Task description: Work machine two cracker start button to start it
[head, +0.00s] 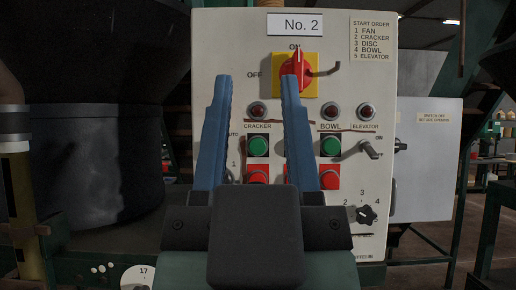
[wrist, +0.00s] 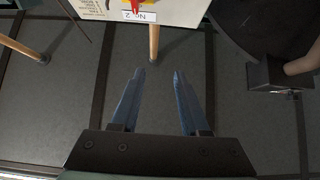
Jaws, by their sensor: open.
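The No. 2 control panel (head: 420,30) faces me in the head view, a pale upright board. Its green cracker start button (head: 258,147) sits above a red button (head: 258,177) and below a red lamp (head: 257,111) labelled CRACKER. My gripper (head: 256,85) is open and empty; its two blue fingers stand in front of the panel, one on each side of the cracker column in the picture. I cannot tell the gap to the panel. In the wrist view my open gripper (wrist: 160,75) is over floor, and the panel's top edge with its No. 2 label (wrist: 139,17) shows upside down.
A red rotary switch (head: 297,70) on yellow points to ON. The green bowl button (head: 330,145), an elevator toggle (head: 370,149) and a black dial (head: 367,213) lie to the right. A large dark vessel (head: 85,150) stands left. A grey box (head: 425,160) stands behind right.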

